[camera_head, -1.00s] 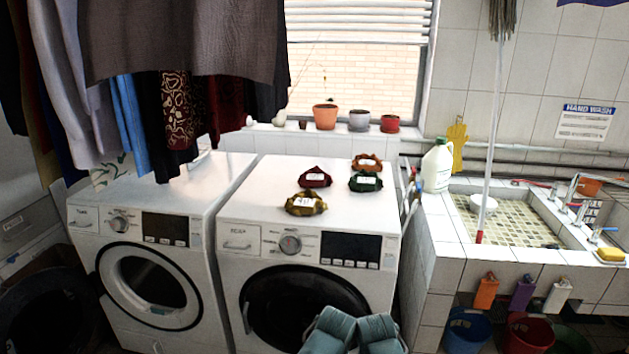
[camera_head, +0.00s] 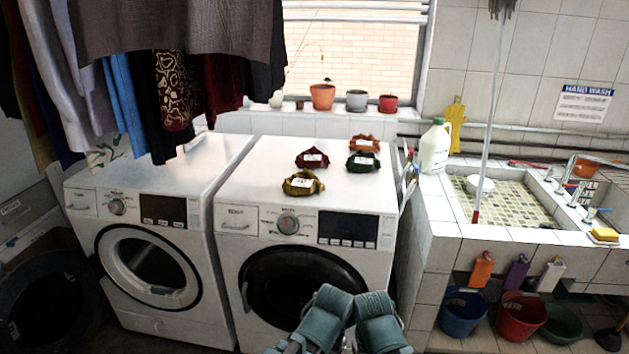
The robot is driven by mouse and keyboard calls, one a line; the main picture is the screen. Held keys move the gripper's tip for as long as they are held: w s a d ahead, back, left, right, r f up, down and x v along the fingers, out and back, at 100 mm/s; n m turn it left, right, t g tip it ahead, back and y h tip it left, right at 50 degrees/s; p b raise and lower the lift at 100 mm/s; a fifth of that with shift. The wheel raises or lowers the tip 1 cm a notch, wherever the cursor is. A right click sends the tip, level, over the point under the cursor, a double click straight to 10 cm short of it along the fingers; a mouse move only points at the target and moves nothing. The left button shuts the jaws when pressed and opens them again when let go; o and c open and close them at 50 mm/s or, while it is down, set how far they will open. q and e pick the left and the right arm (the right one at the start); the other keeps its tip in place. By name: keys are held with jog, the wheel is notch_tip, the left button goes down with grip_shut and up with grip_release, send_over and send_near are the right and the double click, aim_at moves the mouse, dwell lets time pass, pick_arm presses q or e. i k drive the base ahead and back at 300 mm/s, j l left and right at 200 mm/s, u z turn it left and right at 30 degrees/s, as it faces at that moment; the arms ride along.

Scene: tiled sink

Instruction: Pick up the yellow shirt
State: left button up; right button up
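The yellow shirt (camera_head: 302,184) is a small mustard-yellow bundle with a white label. It lies on top of the right washing machine (camera_head: 250,180), nearest its front edge. Three similar labelled bundles lie behind it: maroon (camera_head: 312,158), dark green (camera_head: 364,162) and orange (camera_head: 364,142). Two teal parts of my arms show at the bottom middle, in front of the right machine and well below the shirt.
Clothes (camera_head: 180,60) hang at the upper left above the left washing machine (camera_head: 155,180). Pots (camera_head: 322,97) stand on the sill behind. A white jug (camera_head: 435,146) and tiled sink (camera_head: 500,205) are at the right. Buckets (camera_head: 462,312) stand below the sink. The right machine's front top is clear.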

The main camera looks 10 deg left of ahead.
aim_at(305, 182)
jog(key=i+u, duration=0.25)
jog(key=i, duration=0.15)
jog(key=i+l+u, duration=0.25)
jog(key=i, duration=0.15)
jog(key=i+j+z, duration=0.15)
jog(key=z, duration=0.2)
jog(key=i+j+z, duration=0.1)
jog(key=j+z, duration=0.55)
